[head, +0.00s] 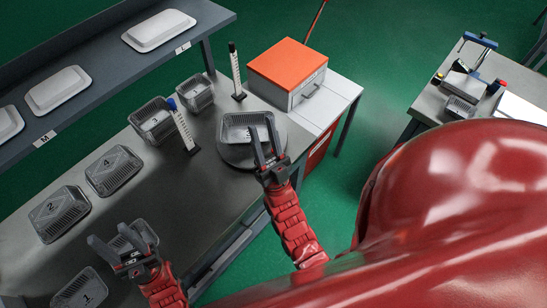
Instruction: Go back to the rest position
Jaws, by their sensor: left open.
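My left gripper (113,242) is at the lower left of the head view, its two fingers spread apart, with nothing visible between them. A foil tray (143,232) lies just behind and beside it, partly hidden by the gripper. My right gripper (264,146) is further right, over the right edge of another foil tray (236,119) that sits on a round grey plate (238,156). Its fingers look apart; whether they touch that tray I cannot tell.
An orange-topped box (288,62) stands behind the plate. A shelf (85,75) with white lids runs along the upper left.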

